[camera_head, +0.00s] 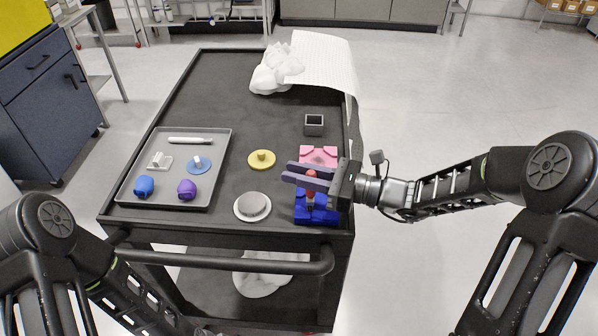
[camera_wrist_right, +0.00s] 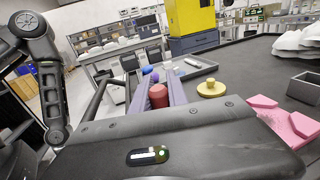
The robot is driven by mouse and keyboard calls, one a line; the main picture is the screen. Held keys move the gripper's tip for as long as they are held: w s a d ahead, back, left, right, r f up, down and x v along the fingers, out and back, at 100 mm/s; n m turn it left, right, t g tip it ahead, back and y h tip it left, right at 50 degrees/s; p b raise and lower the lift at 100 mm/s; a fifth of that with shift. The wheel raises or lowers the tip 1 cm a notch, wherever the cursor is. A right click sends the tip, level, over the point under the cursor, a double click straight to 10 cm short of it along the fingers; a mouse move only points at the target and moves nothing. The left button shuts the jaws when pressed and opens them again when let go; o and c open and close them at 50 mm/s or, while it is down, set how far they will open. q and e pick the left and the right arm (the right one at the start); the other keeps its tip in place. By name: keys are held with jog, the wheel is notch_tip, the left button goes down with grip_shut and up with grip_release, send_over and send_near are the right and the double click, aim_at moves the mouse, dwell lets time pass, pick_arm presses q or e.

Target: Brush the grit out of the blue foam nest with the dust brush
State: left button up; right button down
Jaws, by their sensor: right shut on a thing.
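My right gripper (camera_head: 287,171) reaches in from the right, over the cart's front right corner. Its purple-grey fingers are shut on the red handle of the dust brush (camera_head: 311,181), which stands roughly upright. The red handle top also shows between the fingers in the right wrist view (camera_wrist_right: 158,96). The blue foam nest (camera_head: 322,217) lies directly below, partly covered by the gripper and brush. I cannot tell whether the bristles touch it, and no grit can be made out. My left arm shows at lower left, but its gripper is out of view.
A pink foam nest (camera_head: 318,152) lies just behind the blue one, with a small grey box (camera_head: 314,124) beyond. A yellow knobbed disc (camera_head: 261,159) and a round grey-white disc (camera_head: 252,207) sit left. A grey tray (camera_head: 217,143) holds several small parts. White crumpled material (camera_head: 276,72) lies at the back.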

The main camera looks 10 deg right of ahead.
jog(key=shift+d, duration=0.15)
jog(key=shift+w+v, duration=0.2)
jog(key=shift+v, duration=0.85)
jog(key=shift+d, duration=0.15)
jog(key=shift+w+d+f, duration=0.1)
jog(key=shift+w+d, duration=0.05)
jog(key=shift+w, duration=0.55)
jog(key=shift+w+a, duration=0.15)
jog(key=shift+a, duration=0.45)
jog(key=shift+w+a, duration=0.15)
jog(key=shift+a, duration=0.4)
